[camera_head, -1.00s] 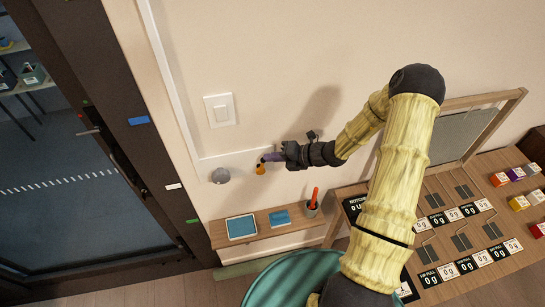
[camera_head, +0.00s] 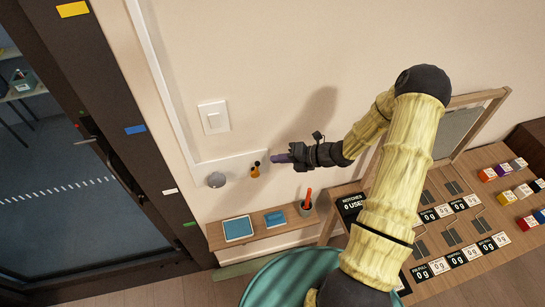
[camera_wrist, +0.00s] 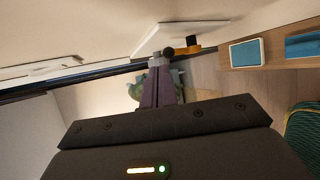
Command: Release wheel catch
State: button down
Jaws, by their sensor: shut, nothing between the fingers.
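An orange piece with black knobs (camera_head: 255,172), which may be the wheel catch, sits on the wall at the end of a white strip. It also shows in the wrist view (camera_wrist: 188,50), just beyond and right of the fingertips. My gripper (camera_head: 274,158) has purple fingers and is shut and empty, pointing left along the wall. Its tips are just right of the orange piece; a small gap shows in the head view. In the wrist view the fingertips (camera_wrist: 160,63) overlap the black knob's edge, so contact is unclear. No wheel is clearly identifiable.
A grey round knob (camera_head: 216,179) is left of the orange piece, with a white switch (camera_head: 214,117) above. A table with scales (camera_head: 465,235) stands right.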

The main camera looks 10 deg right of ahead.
jog(key=b+v, duration=0.3)
jog(key=v, duration=0.6)
jog(key=shift+d+f, duration=0.15)
jog(key=shift+d, duration=0.15)
jog(key=shift+a, duration=0.3)
